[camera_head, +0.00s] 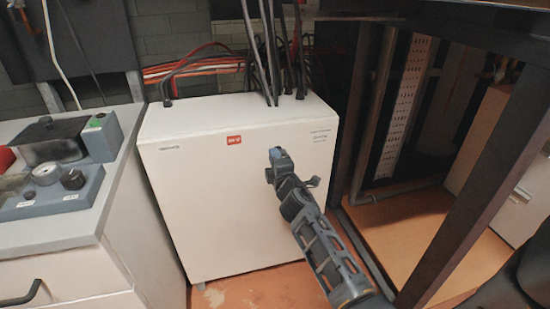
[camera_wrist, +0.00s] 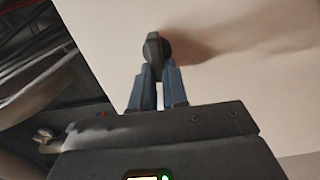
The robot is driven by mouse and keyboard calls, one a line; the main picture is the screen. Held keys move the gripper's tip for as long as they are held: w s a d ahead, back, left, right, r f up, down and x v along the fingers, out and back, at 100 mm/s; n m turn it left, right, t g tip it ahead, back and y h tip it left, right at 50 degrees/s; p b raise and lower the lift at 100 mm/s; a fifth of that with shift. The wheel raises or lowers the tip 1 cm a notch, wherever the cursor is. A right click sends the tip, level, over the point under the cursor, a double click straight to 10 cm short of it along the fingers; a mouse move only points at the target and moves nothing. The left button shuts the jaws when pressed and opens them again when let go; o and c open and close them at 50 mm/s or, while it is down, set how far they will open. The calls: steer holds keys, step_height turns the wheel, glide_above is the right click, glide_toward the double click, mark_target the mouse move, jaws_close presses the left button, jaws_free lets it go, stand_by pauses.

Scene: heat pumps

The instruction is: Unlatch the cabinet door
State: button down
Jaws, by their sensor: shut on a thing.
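The cabinet (camera_head: 215,190) is a white box with a flat front door, a red label and black cables entering its top. My gripper (camera_head: 279,160) is at the right part of the door front. In the wrist view my gripper's two blue-grey fingers (camera_wrist: 158,75) are shut on a small dark latch knob (camera_wrist: 154,46) that stands out from the white door (camera_wrist: 240,75). In the head view the latch is hidden behind my gripper. The door looks closed, flush with the cabinet body.
A grey-white counter (camera_head: 65,235) with gauges and a small device (camera_head: 60,150) stands at the left. A dark metal frame post (camera_head: 470,200) stands at the right, over an orange floor. Red and black cables (camera_head: 200,65) run behind the cabinet.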

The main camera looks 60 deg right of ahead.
steer(key=shift+f, duration=0.1)
stand_by(0.3)
steer(key=c, duration=1.1)
jaws_free()
steer(key=shift+c, duration=0.2)
steer(key=b+v, duration=0.1)
steer(key=v, duration=0.7)
steer(key=shift+b, duration=0.3)
